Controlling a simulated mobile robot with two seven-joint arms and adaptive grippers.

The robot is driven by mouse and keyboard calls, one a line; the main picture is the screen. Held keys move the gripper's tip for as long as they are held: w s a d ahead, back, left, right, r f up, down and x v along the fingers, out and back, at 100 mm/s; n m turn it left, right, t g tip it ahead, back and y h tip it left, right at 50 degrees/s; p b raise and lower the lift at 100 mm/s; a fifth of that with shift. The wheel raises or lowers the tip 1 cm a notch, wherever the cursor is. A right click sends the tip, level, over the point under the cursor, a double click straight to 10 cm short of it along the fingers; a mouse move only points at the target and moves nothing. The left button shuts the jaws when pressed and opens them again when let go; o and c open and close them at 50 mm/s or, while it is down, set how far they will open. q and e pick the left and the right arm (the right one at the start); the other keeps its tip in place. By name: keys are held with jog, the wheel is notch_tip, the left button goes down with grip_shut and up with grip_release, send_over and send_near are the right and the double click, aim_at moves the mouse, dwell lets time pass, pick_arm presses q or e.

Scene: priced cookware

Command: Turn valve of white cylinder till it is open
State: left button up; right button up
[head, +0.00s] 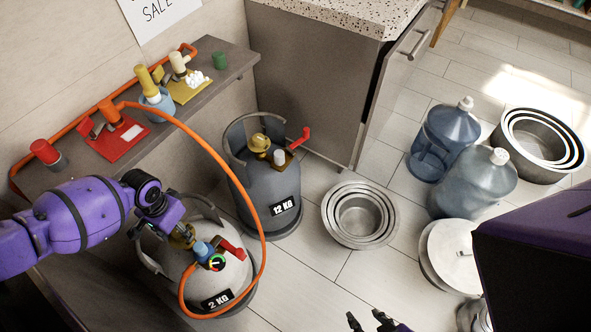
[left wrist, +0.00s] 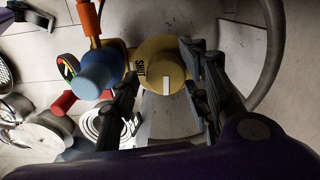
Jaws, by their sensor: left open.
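The white cylinder (head: 238,272), marked 2 KG, stands upright on the floor at lower left in the head view. Its round brass valve knob (left wrist: 165,72) carries a white mark, with lettering that seems to read SHUT beside it. My left gripper (head: 182,228) is over the valve; in the left wrist view its open fingers (left wrist: 163,98) lie either side of the knob. Whether they touch it I cannot tell. A blue regulator (left wrist: 95,75) with a gauge (left wrist: 68,67) sits beside the valve. My right gripper (head: 368,320) shows only its fingertips, spread apart, at the bottom edge.
A grey 12 KG cylinder (head: 250,185) stands close behind. An orange hose (head: 222,160) arcs over the white cylinder from the shelf (head: 230,68). Nested pans (head: 335,222) and water bottles (head: 440,130) stand to the right. Floor between the pans and white cylinder is clear.

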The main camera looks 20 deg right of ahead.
pick_arm(q)
jog(key=c, duration=1)
jog(key=shift+s+f+m, duration=0.1)
jog(key=shift+s+m, duration=0.05)
jog(key=shift+m, duration=1.15)
jog(key=shift+c, duration=0.2)
pick_arm(e)
jog(key=shift+w+a, duration=0.1)
jog(key=shift+w, duration=0.15)
pick_arm(q)
jog(key=o, duration=1)
jog(key=shift+s, duration=0.1)
jog(key=shift+o, duration=0.2)
jog(key=shift+r, duration=0.2)
jog(key=shift+w+r, duration=0.25)
jog(key=shift+r, duration=0.1)
notch_tip(320, 180, up, 11)
jog(key=shift+s, duration=0.15)
pick_arm(e)
jog(key=w, duration=0.2)
jog(key=shift+w+a+r, duration=0.2)
jog(key=shift+w+r, duration=0.05)
jog(key=shift+w, duration=0.05)
